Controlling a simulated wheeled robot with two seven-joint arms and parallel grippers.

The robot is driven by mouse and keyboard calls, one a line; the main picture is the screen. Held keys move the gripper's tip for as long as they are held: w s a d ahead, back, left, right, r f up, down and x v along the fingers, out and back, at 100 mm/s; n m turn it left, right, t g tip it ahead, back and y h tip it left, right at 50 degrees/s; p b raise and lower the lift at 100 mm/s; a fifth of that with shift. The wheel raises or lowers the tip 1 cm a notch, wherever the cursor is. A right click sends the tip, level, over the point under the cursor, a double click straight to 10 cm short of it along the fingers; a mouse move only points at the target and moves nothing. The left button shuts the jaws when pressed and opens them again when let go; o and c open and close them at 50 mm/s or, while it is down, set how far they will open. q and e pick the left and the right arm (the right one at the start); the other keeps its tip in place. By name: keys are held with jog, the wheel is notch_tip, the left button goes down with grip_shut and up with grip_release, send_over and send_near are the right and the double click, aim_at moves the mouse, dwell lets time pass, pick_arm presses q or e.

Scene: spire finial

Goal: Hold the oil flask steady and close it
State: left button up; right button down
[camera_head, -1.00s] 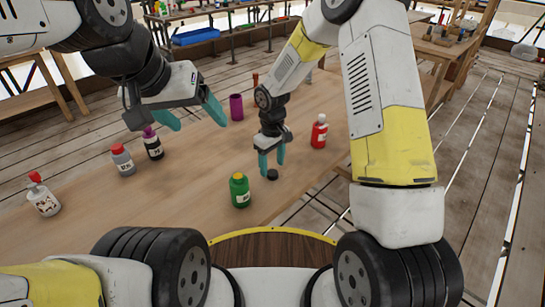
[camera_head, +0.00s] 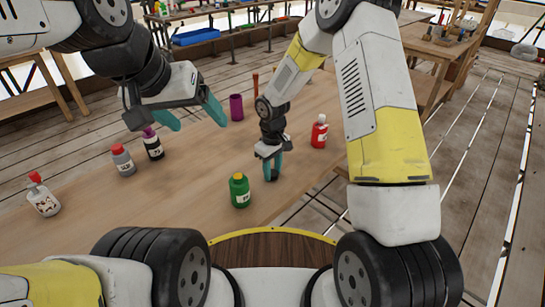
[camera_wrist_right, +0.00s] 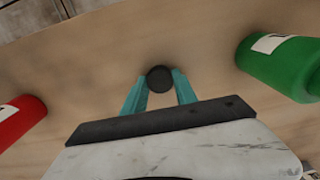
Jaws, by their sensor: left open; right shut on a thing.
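A green flask (camera_head: 239,191) with a white label stands upright on the table, near its front edge. My right gripper (camera_head: 271,176) points down to the table, right of the green flask, shut on a small round black cap (camera_wrist_right: 160,79). The cap is between the fingertips in the wrist view and mostly hidden in the head view. My left gripper (camera_head: 197,122) is open and empty above the table, behind and left of the flask.
A red bottle (camera_head: 319,133) stands right of my right gripper. A dark bottle (camera_head: 153,146), a grey bottle (camera_head: 123,161) and a white red-topped bottle (camera_head: 43,198) stand at the left. The table (camera_head: 170,215) is clear left of the flask.

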jog(key=shift+r, duration=0.45)
jog(key=r, duration=0.2)
jog(key=shift+s+r, duration=0.35)
jog(key=shift+r, duration=0.05)
jog(key=s, duration=0.5)
jog(key=s+r, duration=0.1)
jog(key=s, duration=0.4)
jog(key=s+a, duration=0.1)
jog(key=s, duration=0.4)
jog(key=shift+s+a+r, duration=0.1)
jog(key=shift+s+r, duration=0.05)
